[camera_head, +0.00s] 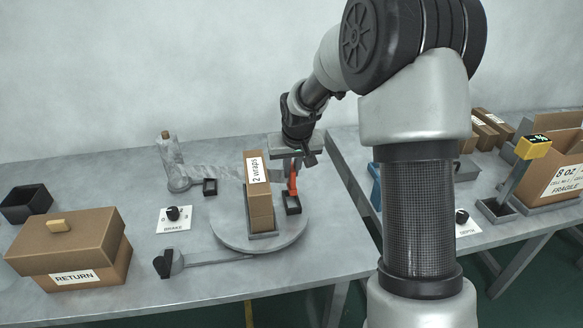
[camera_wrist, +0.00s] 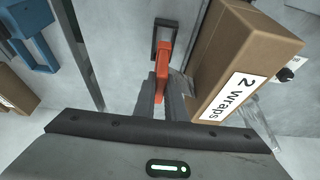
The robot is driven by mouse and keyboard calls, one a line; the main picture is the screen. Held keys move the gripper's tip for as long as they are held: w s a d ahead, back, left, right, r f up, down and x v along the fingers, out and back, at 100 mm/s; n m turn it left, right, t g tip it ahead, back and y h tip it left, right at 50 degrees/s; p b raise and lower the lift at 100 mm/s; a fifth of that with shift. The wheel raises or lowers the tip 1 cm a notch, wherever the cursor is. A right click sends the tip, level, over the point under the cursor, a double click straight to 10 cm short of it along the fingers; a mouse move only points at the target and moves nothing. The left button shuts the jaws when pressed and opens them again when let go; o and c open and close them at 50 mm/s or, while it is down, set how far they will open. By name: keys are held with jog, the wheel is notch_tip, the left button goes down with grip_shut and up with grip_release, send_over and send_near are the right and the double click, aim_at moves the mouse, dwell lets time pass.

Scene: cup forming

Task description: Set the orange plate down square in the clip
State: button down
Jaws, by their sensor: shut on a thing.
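The orange plate (camera_head: 293,180) stands upright between the fingers of my gripper (camera_head: 292,160), which is shut on it. The clip is a small dark frame (camera_head: 293,206) on the round grey turntable, directly below the plate. In the wrist view the plate (camera_wrist: 164,75) runs from the fingers (camera_wrist: 168,97) toward the clip (camera_wrist: 164,22) and covers part of its opening. The plate's far end is at or just over the clip. I cannot tell whether it touches or sits inside it.
A tall carton marked "2 wraps" (camera_head: 259,205) stands on the turntable (camera_head: 225,228), close to the left of my gripper. A RETURN box (camera_head: 72,255), a brake dial (camera_head: 173,219) and a wrap roll (camera_head: 172,165) are further left. A second table with cartons (camera_head: 555,165) is at right.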

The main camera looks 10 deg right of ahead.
aim_at(292, 187)
jog(key=shift+f+b, duration=2.05)
jog(key=shift+f, duration=1.05)
jog(key=shift+f, duration=0.15)
jog(key=c, duration=1.7)
grip_release()
jog(key=shift+c, duration=0.2)
jog(key=p+v, duration=0.2)
jog(key=v, duration=1.5)
jog(key=shift+s, duration=0.15)
jog(key=shift+r, duration=0.2)
